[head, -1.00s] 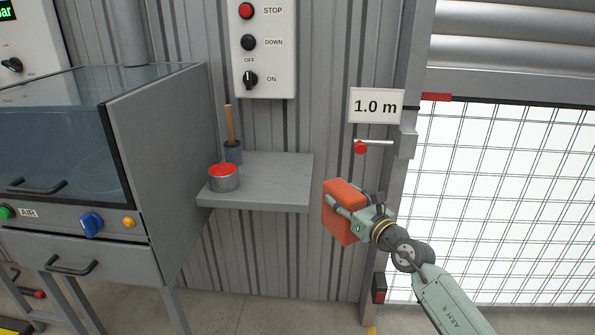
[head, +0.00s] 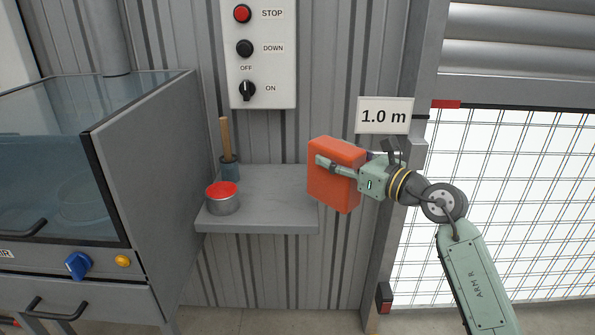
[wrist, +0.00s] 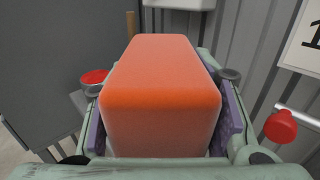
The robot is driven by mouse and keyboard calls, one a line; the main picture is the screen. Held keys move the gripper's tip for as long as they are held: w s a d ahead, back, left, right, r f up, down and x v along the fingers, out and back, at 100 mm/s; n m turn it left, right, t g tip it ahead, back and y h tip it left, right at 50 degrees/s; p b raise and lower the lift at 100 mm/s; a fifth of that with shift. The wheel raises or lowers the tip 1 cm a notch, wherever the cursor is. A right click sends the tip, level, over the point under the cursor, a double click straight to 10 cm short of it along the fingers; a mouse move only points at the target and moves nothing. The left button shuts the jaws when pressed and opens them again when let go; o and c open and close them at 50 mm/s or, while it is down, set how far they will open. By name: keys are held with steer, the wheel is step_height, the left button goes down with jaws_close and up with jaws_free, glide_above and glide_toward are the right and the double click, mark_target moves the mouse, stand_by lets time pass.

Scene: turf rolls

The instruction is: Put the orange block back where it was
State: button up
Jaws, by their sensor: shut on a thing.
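The orange block (head: 333,180) is held upright in my gripper (head: 340,170), in front of the right end of the grey wall shelf (head: 270,200). In the wrist view the block (wrist: 160,90) sits between both purple finger pads, which press its sides. I cannot tell exactly how far the block is from the shelf; it overlaps the shelf's right edge in the head view.
On the shelf's left stand a pot with red contents (head: 222,198) and a holder with a wooden handle (head: 227,150). A control box (head: 262,50) and a "1.0 m" sign (head: 385,115) are above. A red knob on a rod (wrist: 281,126) is close right. A glass-fronted cabinet (head: 150,160) stands left.

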steer(key=w+a+f+p, duration=0.2)
steer(key=w+a, duration=0.1)
steer(key=w, duration=0.3)
steer(key=w+a+f+p, duration=0.3)
steer(key=w+a, duration=0.1)
steer(key=w, duration=0.3)
steer(key=shift+p, duration=0.3)
steer(key=shift+f, duration=0.1)
steer(key=o, duration=1.3)
steer(key=shift+o, duration=0.2)
steer(key=b+v, duration=0.3)
steer(key=v, duration=0.9)
steer(key=shift+r+b, duration=0.2)
steer(key=shift+b, duration=0.2)
